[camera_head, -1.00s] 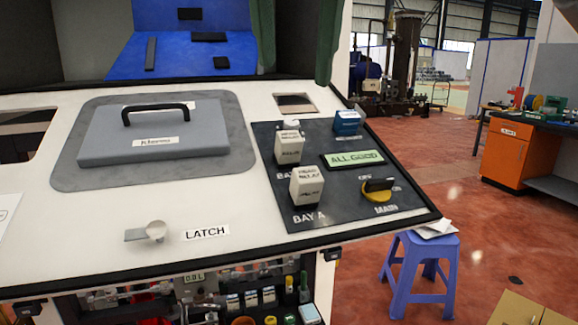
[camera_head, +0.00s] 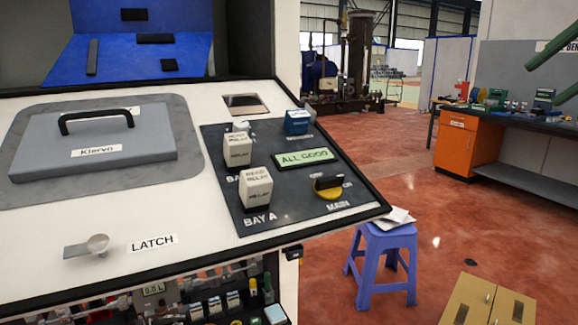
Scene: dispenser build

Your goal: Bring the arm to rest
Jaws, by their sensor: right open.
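My right gripper (camera_head: 540,85) shows at the upper right edge as two dark green fingers. They are apart, with nothing between them, and point down and to the left. The rest of the gripper and its arm are out of the picture. It is well to the right of the machine's sloped white panel (camera_head: 210,215) and touches nothing that I can see. My left gripper is not in view.
The panel carries a grey lid (camera_head: 95,155) with a black handle, a LATCH knob (camera_head: 97,243), white relays (camera_head: 255,188), a green ALL GOOD display (camera_head: 305,157) and a yellow-black MAIN switch (camera_head: 329,187). A purple stool (camera_head: 383,250) and an orange-fronted bench (camera_head: 468,148) stand right.

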